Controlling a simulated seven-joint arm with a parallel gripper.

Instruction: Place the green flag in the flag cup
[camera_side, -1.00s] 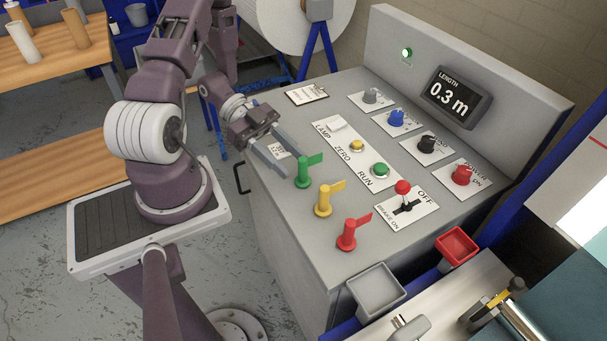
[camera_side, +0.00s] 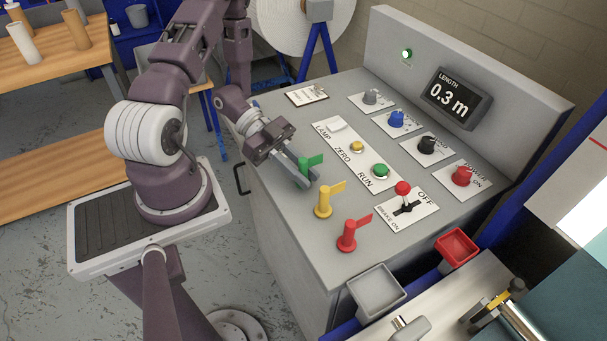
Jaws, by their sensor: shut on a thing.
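The green flag (camera_side: 314,160) is at the front left of the grey console top, in a row with two other flags. My gripper (camera_side: 307,178) is shut on the green flag, low at its post. The fingers hide most of the post, and I cannot tell whether its base still touches the console. A grey square cup (camera_side: 375,289) and a red square cup (camera_side: 456,247) sit at the console's front right edge. No readable label shows which is the flag cup.
A yellow flag (camera_side: 323,202) stands close to my gripper, with a red flag (camera_side: 348,235) beyond it. Push buttons, knobs and a red-topped lever (camera_side: 403,189) cover the console's middle.

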